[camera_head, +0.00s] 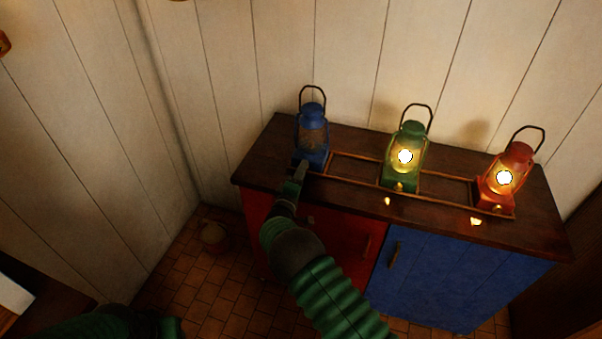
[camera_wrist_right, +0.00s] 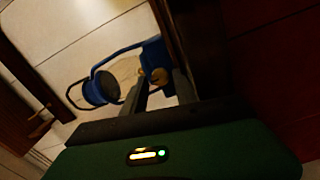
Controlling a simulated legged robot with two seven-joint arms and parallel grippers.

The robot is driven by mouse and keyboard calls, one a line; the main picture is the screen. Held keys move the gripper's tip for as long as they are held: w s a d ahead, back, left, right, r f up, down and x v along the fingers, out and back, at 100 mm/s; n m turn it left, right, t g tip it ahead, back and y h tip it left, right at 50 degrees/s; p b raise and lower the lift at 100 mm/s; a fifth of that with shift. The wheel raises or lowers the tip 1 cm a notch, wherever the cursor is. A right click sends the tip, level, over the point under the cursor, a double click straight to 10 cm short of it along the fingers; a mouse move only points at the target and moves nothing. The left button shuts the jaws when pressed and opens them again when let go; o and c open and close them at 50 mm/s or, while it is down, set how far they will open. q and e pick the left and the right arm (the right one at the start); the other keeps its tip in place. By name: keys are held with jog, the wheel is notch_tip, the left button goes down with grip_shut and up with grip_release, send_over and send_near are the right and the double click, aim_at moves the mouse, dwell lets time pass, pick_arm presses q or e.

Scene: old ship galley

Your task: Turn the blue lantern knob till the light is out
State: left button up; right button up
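The blue lantern (camera_head: 312,130) stands upright at the left end of the cabinet top, and its glass is dark. It shows sideways in the wrist view (camera_wrist_right: 101,88), with a round brass knob (camera_wrist_right: 160,76) on its blue base. My right gripper (camera_head: 301,170) is at the front of this base. In the wrist view its two fingers (camera_wrist_right: 161,88) are apart, with the knob between or just past their tips. I cannot tell if they touch it. The left gripper is not seen; only part of a green arm of mine shows at lower left.
A lit green lantern (camera_head: 410,140) and a lit red lantern (camera_head: 512,160) stand to the right on the same wooden cabinet top (camera_head: 440,207). Thin wooden rails run between the lanterns. Red and blue cabinet doors are below. A plank wall is close behind.

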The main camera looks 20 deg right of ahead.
jog(key=shift+f, duration=0.25)
